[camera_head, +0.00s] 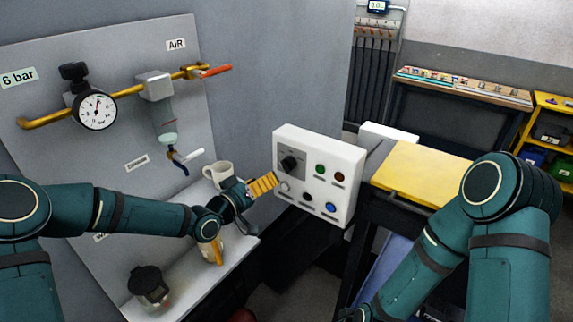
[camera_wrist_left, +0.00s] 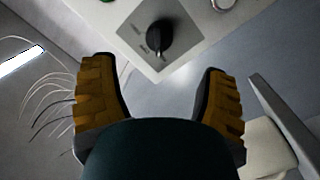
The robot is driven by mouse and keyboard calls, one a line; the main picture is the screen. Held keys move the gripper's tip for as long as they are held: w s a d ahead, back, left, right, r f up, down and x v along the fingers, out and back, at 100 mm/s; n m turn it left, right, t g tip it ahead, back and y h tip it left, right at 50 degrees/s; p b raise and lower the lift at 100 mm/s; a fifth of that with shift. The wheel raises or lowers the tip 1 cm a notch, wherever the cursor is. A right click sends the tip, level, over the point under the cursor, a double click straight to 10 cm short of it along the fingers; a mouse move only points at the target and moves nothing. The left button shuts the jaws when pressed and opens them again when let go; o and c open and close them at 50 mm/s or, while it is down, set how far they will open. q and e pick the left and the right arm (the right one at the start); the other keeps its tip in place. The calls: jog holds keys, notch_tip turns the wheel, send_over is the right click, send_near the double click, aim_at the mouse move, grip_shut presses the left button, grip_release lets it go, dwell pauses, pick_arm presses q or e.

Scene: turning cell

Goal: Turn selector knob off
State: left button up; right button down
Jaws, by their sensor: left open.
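The black selector knob (camera_head: 289,163) sits on a grey plate at the upper left of a white control box (camera_head: 345,158). In the left wrist view the knob (camera_wrist_left: 159,36) is at the top middle, beyond the fingertips, with small labels beside it that I cannot read. My left gripper (camera_head: 264,185) is just left of the box, below and left of the knob. Its orange ribbed fingers (camera_wrist_left: 160,80) are apart with nothing between them. I cannot tell from the head view how near the fingertips are to the box face. My right gripper is outside the head view.
A yellow-topped table (camera_head: 415,172) is right of the box.

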aim_at(287, 166)
pick_arm(q)
jog(key=p+x, duration=0.1)
jog(key=x, duration=0.8)
jog(key=shift+w+d, duration=0.25)
jog(key=shift+d, duration=0.05)
jog(key=c, duration=1.2)
